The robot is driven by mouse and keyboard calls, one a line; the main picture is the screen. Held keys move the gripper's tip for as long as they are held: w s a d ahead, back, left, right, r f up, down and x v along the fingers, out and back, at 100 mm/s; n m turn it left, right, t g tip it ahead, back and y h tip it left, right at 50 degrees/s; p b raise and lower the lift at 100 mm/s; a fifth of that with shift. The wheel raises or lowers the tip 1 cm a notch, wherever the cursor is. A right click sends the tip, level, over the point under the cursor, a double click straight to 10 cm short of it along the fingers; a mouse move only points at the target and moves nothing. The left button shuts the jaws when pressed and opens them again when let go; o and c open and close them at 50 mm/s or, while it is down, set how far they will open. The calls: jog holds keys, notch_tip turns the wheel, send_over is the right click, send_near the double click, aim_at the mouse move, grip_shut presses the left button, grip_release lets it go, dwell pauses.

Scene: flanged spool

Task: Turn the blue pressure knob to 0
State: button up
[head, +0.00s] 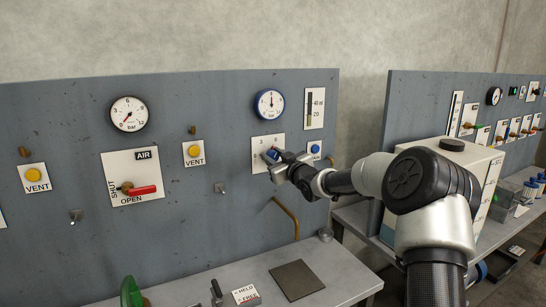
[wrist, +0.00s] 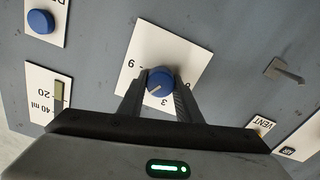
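The blue pressure knob (wrist: 160,80) sits on a white plate with printed figures, "3" and "6" legible. In the upside-down wrist view its pale pointer line aims between these two figures. In the head view the knob (head: 271,155) is partly covered by my gripper (head: 276,160). My gripper (wrist: 161,82) has one finger on each side of the knob, and both appear to touch it. The blue-rimmed gauge (head: 269,104) above has its needle pointing about straight up.
A red-handled AIR valve (head: 140,190), yellow VENT buttons (head: 193,150) and a hook (head: 221,188) are to the left. A blue button (head: 314,149) is close on the right. A bench (head: 235,275) runs below. A second panel and white container (head: 452,165) stand right.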

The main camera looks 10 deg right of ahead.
jog(key=c, duration=0.5)
jog(key=shift+f+b, duration=0.1)
jog(key=shift+b, duration=0.25)
